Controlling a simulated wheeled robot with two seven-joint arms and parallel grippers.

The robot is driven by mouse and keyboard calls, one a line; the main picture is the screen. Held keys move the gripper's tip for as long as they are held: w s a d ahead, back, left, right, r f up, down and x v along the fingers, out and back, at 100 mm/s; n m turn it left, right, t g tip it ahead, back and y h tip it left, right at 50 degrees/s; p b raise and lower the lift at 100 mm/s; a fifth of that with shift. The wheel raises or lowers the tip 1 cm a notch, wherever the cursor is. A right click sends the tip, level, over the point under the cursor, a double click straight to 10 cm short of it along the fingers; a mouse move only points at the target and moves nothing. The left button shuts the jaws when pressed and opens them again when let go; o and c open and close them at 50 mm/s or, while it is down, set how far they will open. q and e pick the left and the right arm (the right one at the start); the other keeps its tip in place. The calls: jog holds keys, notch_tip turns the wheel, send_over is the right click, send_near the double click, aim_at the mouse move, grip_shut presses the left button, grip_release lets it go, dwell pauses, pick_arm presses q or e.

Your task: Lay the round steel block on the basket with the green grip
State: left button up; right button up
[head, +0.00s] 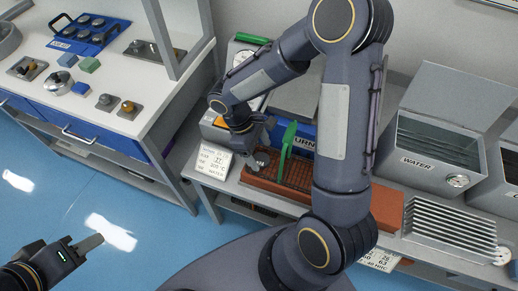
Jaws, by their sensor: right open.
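The basket with the green grip is a dark wire basket (296,176) lying on a brick-red slab on the bench, and its green grip (287,147) stands up from it. My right gripper (256,153) is open at the left end of the basket, its fingers pointing down. A small grey round piece, which looks like the round steel block (262,158), shows just by the fingertips at the basket's left end. I cannot tell whether it touches the fingers. My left gripper (88,244) is over the blue floor at the lower left, with nothing seen in it.
My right arm hides part of the bench. A white label card (213,160) stands left of the basket. A grey WATER tank (436,150) and a finned metal rack (450,232) are at right. A white table (130,75) with small blocks is at left.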

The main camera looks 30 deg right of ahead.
jog(key=v, duration=0.7)
jog(key=shift+a+r+p, duration=0.15)
jog(key=shift+r+p, duration=0.15)
jog(key=shift+r, duration=0.05)
jog(key=shift+w, duration=0.1)
